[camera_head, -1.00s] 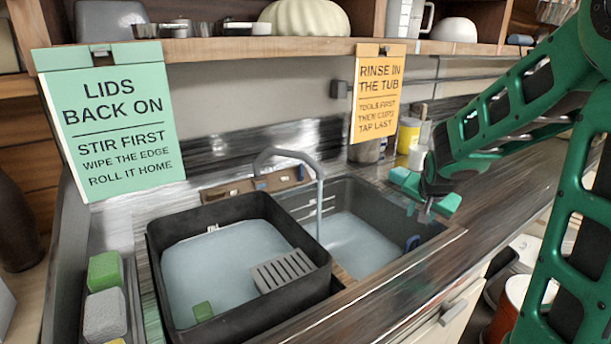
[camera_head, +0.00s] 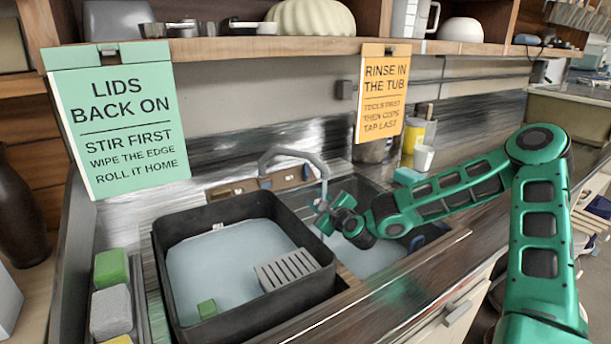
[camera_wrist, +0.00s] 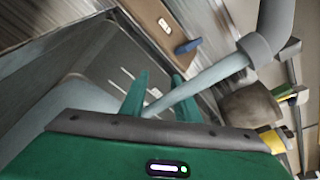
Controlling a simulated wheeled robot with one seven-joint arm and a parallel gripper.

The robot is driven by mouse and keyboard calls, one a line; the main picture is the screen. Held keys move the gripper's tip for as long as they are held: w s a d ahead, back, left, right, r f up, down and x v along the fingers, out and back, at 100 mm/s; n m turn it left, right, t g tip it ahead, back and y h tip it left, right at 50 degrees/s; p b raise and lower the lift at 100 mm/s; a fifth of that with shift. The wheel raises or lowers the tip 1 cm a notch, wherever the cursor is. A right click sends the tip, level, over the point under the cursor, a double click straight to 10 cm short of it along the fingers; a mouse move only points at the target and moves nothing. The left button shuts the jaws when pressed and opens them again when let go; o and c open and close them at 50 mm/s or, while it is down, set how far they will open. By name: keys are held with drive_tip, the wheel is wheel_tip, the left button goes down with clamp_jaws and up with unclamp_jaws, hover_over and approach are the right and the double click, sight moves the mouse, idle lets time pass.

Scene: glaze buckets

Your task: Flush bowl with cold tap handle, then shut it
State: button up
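The sink bowl (camera_head: 372,262) holds pale water and has slots in its far wall. The grey tap (camera_head: 300,157) arches over it. A pale stream (camera_wrist: 195,86) runs down from the spout in the wrist view. A blue lever (camera_wrist: 188,46), which looks like the cold tap handle, sticks out by a brown panel (camera_wrist: 150,12) behind the bowl. My gripper (camera_wrist: 157,88) has its two green fingers apart with nothing clearly held. The stream passes by the fingers, and the lever lies beyond them. In the head view my gripper (camera_head: 323,214) is over the bowl, near the spout.
A black tub (camera_head: 165,285) of water with a grey slotted block (camera_head: 287,270) stands left of the bowl. Green and grey sponges (camera_head: 111,290) lie further left. A yellow container (camera_head: 413,135) and white cup (camera_head: 424,158) stand behind my arm. A shelf (camera_head: 250,47) with hanging signs runs above.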

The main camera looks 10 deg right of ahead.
sight(307, 171)
wheel_tip(307, 171, up, 6)
drive_tip(key=s+a+m+t+h, duration=0.1)
drive_tip(key=s+m+t+h, duration=0.15)
drive_tip(key=m, duration=1.05)
drive_tip(key=w, duration=1.1)
drive_tip(key=shift+w+a, duration=0.1)
drive_tip(key=shift+w, duration=0.15)
clamp_jaws()
